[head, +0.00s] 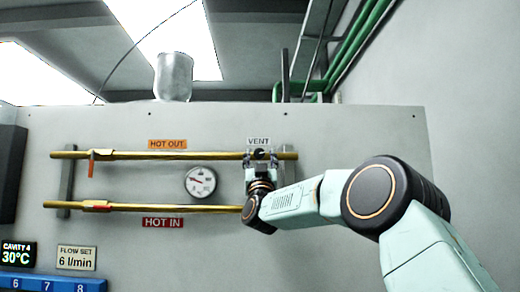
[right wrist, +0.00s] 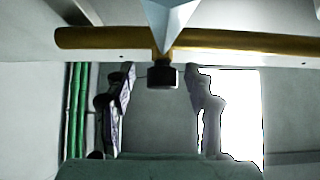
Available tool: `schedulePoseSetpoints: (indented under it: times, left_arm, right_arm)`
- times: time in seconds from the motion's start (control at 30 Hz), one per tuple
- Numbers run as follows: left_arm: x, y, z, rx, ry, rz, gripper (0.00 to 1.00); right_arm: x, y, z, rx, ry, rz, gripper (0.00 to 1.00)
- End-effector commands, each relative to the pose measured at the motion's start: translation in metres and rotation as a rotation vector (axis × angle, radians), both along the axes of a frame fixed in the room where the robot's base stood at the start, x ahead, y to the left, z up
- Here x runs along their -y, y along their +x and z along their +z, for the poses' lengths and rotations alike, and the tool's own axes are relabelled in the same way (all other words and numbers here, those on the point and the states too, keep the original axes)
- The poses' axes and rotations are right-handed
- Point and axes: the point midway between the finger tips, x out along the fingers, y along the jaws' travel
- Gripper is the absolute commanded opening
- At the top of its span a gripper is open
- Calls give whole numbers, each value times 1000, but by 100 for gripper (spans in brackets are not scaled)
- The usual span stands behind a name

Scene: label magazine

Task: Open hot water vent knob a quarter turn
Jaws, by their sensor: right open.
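The vent knob (head: 259,155) is a small dark round knob on the upper brass pipe, below the VENT label (head: 259,142). In the right wrist view the black knob (right wrist: 162,76) sits on a short brass stem under the pipe. My right gripper (head: 259,163) is at the knob, its fingers pointing up. In the right wrist view my right gripper (right wrist: 161,80) is open, with one finger on each side of the knob and gaps between. The fingers partly hide the pipe around the knob in the head view. My left gripper is not in view.
The HOT OUT pipe (head: 200,155) and HOT IN pipe (head: 180,208) run across the grey panel (head: 340,130). A round gauge (head: 200,181) sits between the pipes, left of my gripper.

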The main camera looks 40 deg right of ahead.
Motion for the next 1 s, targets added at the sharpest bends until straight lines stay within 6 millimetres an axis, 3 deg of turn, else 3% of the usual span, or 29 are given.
schedulePoseSetpoints:
  times: [0.47, 1.0]
  left_arm:
    - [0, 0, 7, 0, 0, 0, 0]
    - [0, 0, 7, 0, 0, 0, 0]
  right_arm:
    - [5, 7, 8, 0, 0, 1, 54]
    - [5, 7, 8, 1, 0, 1, 10]
